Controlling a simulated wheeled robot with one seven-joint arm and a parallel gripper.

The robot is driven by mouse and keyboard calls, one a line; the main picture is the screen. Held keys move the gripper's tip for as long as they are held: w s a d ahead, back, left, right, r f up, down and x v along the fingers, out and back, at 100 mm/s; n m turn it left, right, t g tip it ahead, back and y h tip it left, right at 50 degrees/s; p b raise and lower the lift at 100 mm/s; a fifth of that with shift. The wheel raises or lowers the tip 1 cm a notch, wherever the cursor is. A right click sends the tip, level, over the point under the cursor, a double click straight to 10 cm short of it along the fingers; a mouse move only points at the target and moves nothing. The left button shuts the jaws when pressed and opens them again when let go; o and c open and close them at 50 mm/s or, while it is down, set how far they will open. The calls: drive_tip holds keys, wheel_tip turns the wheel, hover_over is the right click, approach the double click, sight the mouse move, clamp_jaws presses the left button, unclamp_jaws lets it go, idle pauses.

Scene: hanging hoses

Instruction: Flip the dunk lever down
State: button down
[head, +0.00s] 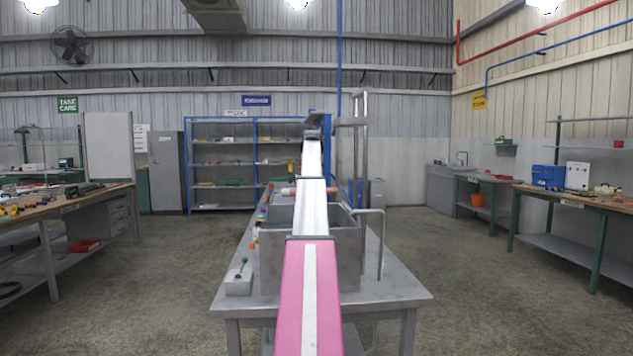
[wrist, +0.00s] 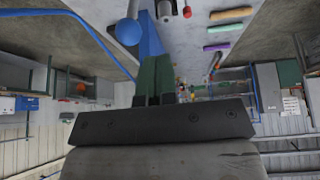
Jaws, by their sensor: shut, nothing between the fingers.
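I cannot tell for certain whether this is the dunk lever. My gripper is shut with nothing in it. In the head view my arm stretches forward over a grey tank (head: 275,262) and hides part of it and the fingertips. A short lever with a green ball (head: 244,260) stands on a small grey box (head: 238,285) at the table's near left.
The grey table (head: 395,283) carries a tall metal frame (head: 361,140) and a bent pipe (head: 381,240) right of my arm. Coloured hoses or bars (wrist: 225,28) lie in the wrist view. Workbenches (head: 575,202) stand at both sides, with open floor between.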

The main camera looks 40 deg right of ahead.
drive_tip(key=v, duration=0.7)
drive_tip(key=shift+s+d+r, duration=0.25)
drive_tip(key=shift+s+r, duration=0.05)
drive_tip(key=shift+s, duration=0.05)
